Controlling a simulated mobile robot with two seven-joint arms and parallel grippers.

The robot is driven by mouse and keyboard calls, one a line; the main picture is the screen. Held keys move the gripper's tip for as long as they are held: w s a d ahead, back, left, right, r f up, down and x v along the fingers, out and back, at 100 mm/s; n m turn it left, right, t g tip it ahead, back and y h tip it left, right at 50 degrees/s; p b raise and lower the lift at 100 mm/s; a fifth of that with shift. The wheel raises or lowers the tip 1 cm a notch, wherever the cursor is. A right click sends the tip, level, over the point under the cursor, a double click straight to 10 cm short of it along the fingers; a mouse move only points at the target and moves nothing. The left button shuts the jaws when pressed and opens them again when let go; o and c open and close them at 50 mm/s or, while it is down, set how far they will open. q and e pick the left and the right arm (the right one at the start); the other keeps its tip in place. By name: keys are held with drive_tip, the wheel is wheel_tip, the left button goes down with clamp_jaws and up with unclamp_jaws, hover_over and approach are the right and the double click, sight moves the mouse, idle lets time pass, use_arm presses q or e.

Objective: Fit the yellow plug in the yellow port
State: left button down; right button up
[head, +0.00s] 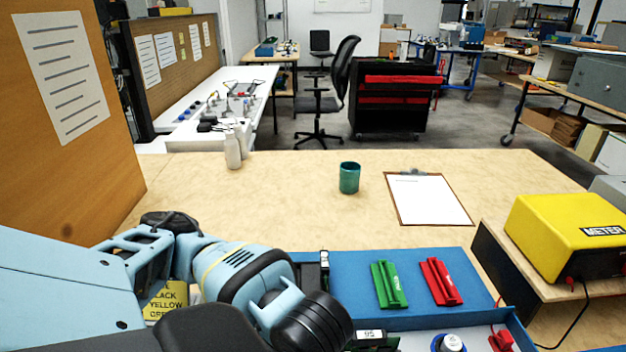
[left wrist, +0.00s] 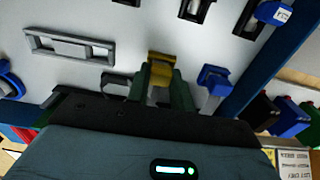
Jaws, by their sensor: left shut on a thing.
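In the left wrist view my left gripper (left wrist: 161,92) has its dark green fingers closed on the yellow plug (left wrist: 161,60), above a pale panel. The plug's lower part is partly hidden between the fingers. I cannot make out a separate yellow port; it may be hidden by the plug or the fingers. In the head view my left arm reaches in from the left, and its gripper is hidden behind my own wrist. My right gripper is not in view.
A blue connector (left wrist: 214,77) stands close right of the plug. A grey slotted bracket (left wrist: 70,47) lies to the left. In the head view, green (head: 389,284) and red (head: 441,281) parts sit on a blue tray (head: 345,265). A yellow meter (head: 568,235) stands at right.

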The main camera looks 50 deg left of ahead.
use_arm(q)
drive_tip(key=shift+f, duration=0.15)
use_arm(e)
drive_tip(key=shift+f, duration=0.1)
use_arm(q)
drive_tip(key=c, duration=0.8)
unclamp_jaws()
drive_tip(key=shift+c, duration=0.2)
drive_tip(key=shift+r+p, duration=2.05)
drive_tip(key=shift+r, duration=1.5)
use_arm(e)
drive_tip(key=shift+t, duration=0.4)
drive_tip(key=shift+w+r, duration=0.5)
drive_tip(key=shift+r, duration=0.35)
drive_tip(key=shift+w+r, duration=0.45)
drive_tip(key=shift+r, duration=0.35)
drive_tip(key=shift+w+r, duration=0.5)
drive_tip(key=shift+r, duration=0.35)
use_arm(q)
drive_tip(key=shift+d+f, duration=0.1)
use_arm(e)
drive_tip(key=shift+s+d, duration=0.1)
